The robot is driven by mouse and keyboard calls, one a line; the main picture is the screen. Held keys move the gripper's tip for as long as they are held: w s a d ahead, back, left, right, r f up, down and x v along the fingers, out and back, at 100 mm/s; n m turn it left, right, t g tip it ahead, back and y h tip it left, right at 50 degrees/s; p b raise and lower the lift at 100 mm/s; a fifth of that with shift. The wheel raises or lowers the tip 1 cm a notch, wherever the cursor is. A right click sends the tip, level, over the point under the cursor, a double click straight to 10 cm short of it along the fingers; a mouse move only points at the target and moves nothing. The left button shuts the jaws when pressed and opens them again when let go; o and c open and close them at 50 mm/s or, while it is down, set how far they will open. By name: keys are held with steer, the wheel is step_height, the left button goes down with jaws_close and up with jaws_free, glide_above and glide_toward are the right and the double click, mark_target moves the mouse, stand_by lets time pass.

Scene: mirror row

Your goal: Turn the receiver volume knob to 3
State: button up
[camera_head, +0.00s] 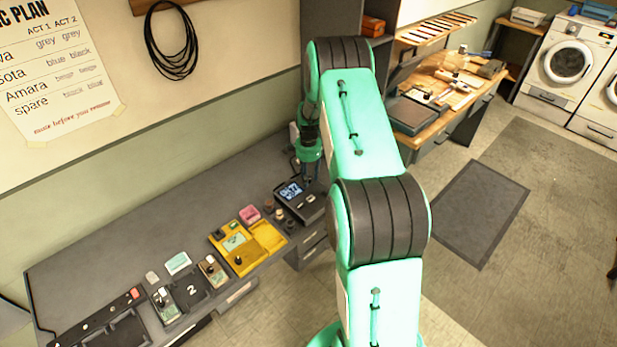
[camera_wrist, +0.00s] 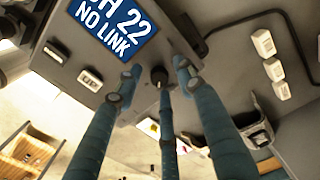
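The receiver (camera_head: 311,207) is a dark box with a lit blue display on the desk in the head view. In the wrist view its display (camera_wrist: 115,22) reads "CH 22" and "NO LINK". A dark round knob (camera_wrist: 158,75) is on the receiver face beside the display; its pointer and scale cannot be read. My gripper (camera_wrist: 157,80) has its fingers spread around the knob, with visible gaps at the left and right fingers. The third finger overlaps the knob's lower edge in this view, and I cannot tell whether it touches. In the head view my gripper (camera_head: 309,180) is over the receiver, mostly hiding the fingertips.
A yellow device (camera_head: 240,246), a pink block (camera_head: 249,215) and small handheld units (camera_head: 165,304) stand left along the grey desk (camera_head: 120,244). A wall is close behind. A wooden workbench (camera_head: 455,95) stands beyond my arm. Open floor lies to the right.

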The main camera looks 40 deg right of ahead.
steer(key=shift+r, duration=0.1)
step_height(320, 180, up, 12)
stand_by(0.9)
stand_by(0.5)
